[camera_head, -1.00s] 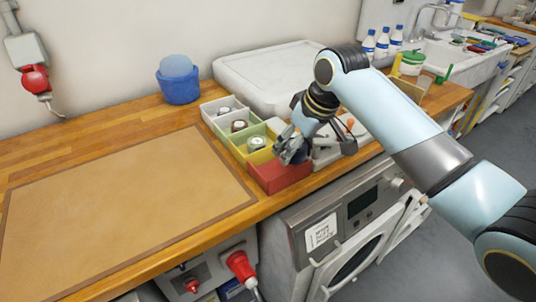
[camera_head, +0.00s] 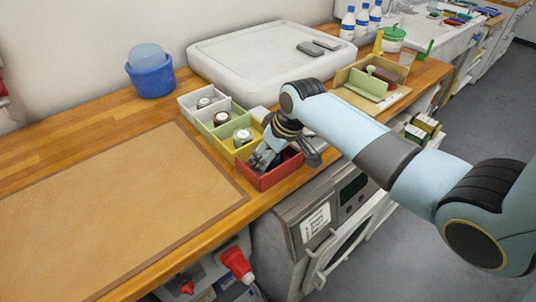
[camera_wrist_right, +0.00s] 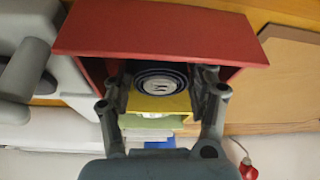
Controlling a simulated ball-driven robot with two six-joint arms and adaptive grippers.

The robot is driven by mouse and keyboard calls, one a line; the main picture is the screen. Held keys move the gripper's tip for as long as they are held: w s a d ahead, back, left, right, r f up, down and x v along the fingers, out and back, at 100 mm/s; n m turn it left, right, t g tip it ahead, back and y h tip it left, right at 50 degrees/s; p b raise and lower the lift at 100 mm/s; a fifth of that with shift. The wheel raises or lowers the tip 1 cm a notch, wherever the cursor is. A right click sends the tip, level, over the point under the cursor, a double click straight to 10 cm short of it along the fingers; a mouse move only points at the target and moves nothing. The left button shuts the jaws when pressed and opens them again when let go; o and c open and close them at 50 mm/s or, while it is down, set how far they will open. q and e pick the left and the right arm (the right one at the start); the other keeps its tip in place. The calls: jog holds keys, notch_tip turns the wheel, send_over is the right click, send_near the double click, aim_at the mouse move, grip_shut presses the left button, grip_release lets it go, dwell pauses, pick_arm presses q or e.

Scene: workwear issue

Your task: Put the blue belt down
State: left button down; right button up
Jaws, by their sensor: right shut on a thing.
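The blue belt (camera_wrist_right: 160,78) is a dark blue coil with a white mark, seen in the right wrist view between my right fingers. My right gripper (camera_head: 266,158) is shut on it, and it also shows in the wrist view (camera_wrist_right: 160,88). The gripper is at the opening of the red bin (camera_head: 268,180). The red bin's wall (camera_wrist_right: 160,35) shows close by in the wrist view. The gripper hides the belt in the head view, and I cannot tell whether the belt touches the bin floor. My left gripper is out of view.
Yellow (camera_head: 241,155), green (camera_head: 224,130) and grey (camera_head: 201,111) bins adjoin the red one and hold coils. A blue tub (camera_head: 151,80) and a white slab (camera_head: 262,60) stand behind. A wide tan mat (camera_head: 100,200) lies clear at left.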

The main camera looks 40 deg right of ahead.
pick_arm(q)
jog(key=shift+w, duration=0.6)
pick_arm(e)
jog(key=shift+f, duration=0.15)
jog(key=o, duration=0.8)
jog(key=shift+o, duration=0.8)
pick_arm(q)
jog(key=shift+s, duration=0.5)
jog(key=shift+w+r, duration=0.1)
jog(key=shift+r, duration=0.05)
pick_arm(e)
jog(key=v, duration=1.2)
jog(key=shift+s, duration=0.15)
